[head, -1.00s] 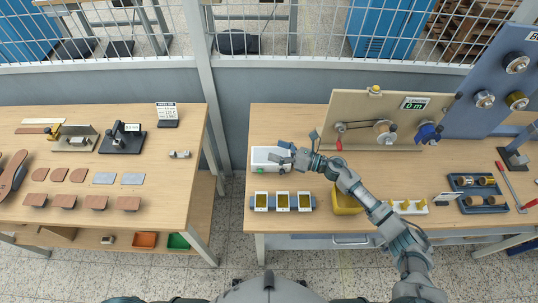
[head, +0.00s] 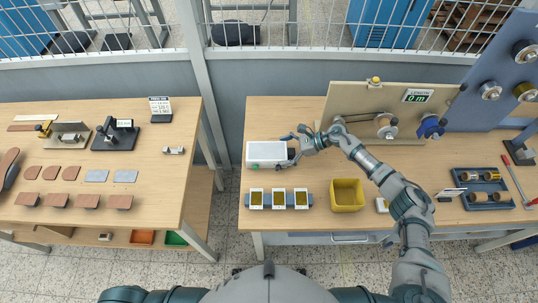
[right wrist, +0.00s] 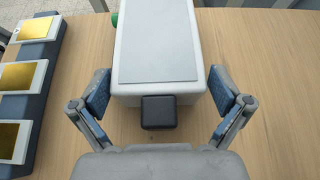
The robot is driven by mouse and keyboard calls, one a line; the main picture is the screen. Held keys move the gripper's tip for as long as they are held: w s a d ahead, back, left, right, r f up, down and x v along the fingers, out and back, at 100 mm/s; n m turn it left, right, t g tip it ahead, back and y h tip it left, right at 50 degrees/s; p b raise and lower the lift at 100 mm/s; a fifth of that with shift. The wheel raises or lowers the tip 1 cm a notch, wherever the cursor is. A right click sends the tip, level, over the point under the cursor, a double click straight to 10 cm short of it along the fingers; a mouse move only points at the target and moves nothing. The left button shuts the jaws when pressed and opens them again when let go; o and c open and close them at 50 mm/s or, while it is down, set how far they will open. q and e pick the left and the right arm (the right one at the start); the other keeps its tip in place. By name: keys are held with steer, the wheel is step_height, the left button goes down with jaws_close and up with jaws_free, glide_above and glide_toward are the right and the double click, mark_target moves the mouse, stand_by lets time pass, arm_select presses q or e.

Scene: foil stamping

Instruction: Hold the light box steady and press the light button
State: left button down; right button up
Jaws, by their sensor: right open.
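The light box (head: 266,152) is a white box with a pale grey top, lying on the right-hand table. It also shows in the right wrist view (right wrist: 158,45), with a black block (right wrist: 158,112) on its near end. A green button (head: 257,165) shows at the box's front left; part of a green thing shows beside the box in the right wrist view (right wrist: 115,19). My right gripper (head: 291,147) is at the box's right end. In the right wrist view it is open (right wrist: 162,92), one finger on each side of that end, with gaps. My left gripper is out of view.
A blue holder with several gold-faced white frames (head: 279,199) lies in front of the box. A yellow bin (head: 347,195) stands to its right. A beige panel with reels (head: 375,113) stands behind my right arm. Bare tabletop lies left of and behind the box.

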mark_target(273, 154)
steer(key=shift+s+a+f+b, duration=0.1)
steer(key=shift+a+f+b, duration=0.45)
steer(key=shift+f, duration=0.25)
steer(key=a, duration=0.3)
steer(key=shift+a, duration=0.1)
steer(key=shift+a+f, duration=0.1)
steer(key=shift+a, duration=0.3)
steer(key=shift+c, duration=1)
steer(key=shift+d, duration=0.35)
steer(key=shift+c, duration=1.2)
steer(key=shift+d, duration=0.85)
steer(key=shift+a, duration=0.8)
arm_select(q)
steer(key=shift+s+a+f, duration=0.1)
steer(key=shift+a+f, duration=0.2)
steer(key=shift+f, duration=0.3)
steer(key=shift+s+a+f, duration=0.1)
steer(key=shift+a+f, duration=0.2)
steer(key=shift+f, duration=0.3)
arm_select(e)
steer(key=shift+d, duration=0.1)
